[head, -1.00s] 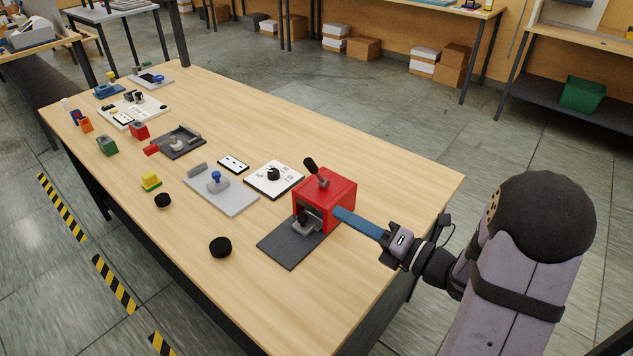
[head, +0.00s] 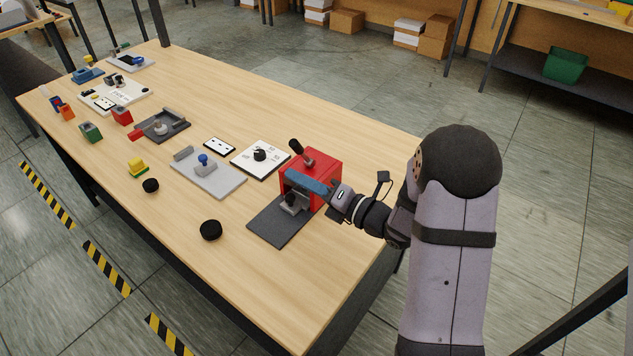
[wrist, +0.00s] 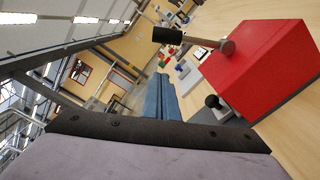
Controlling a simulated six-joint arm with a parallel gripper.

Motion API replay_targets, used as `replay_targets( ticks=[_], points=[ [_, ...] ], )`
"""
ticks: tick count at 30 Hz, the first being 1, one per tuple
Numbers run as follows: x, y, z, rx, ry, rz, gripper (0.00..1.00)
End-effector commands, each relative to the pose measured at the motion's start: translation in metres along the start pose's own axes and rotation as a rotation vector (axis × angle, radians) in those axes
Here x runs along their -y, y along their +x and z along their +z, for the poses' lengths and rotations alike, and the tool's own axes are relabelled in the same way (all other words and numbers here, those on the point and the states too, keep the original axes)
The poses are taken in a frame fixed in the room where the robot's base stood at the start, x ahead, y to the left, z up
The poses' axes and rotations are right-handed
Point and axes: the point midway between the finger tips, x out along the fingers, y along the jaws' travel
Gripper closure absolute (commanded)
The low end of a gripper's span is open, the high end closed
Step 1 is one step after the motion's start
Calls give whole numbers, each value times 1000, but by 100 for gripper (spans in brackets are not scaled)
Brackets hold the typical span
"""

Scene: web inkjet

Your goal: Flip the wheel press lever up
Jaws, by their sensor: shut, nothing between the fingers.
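The wheel press is a red box (head: 325,172) on a dark grey base plate (head: 272,226), near the right end of the table. Its lever (head: 298,148) has a black grip on a short metal shaft, sticking up at a tilt from the top. In the wrist view, the lever's black grip (wrist: 168,35) points left from the red box (wrist: 262,72). My gripper (head: 290,175) has long blue fingers, shut and empty. They reach across the front of the press, below the lever grip. In the wrist view the shut fingers (wrist: 158,80) point forward, apart from the lever.
A black knob (wrist: 213,101) shows low at the press front. A white dial board (head: 261,159) and a grey plate with a blue knob (head: 207,178) lie left of the press. Black wheels (head: 211,230) lie toward the table's near edge. The table's right end is clear.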

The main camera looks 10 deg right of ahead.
Motion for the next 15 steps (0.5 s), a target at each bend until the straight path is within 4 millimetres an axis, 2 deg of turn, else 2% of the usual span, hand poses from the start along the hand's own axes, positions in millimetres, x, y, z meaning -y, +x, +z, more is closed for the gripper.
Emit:
replay_targets(
  ticks=[1,3,9,15],
  points=[
    [-2,9,-1,-5,2,2,100],
    [-3,10,14,2,-2,-1,100],
    [-1,14,33,2,0,-1,100],
    [0,16,38,0,0,-1,100]
  ],
)
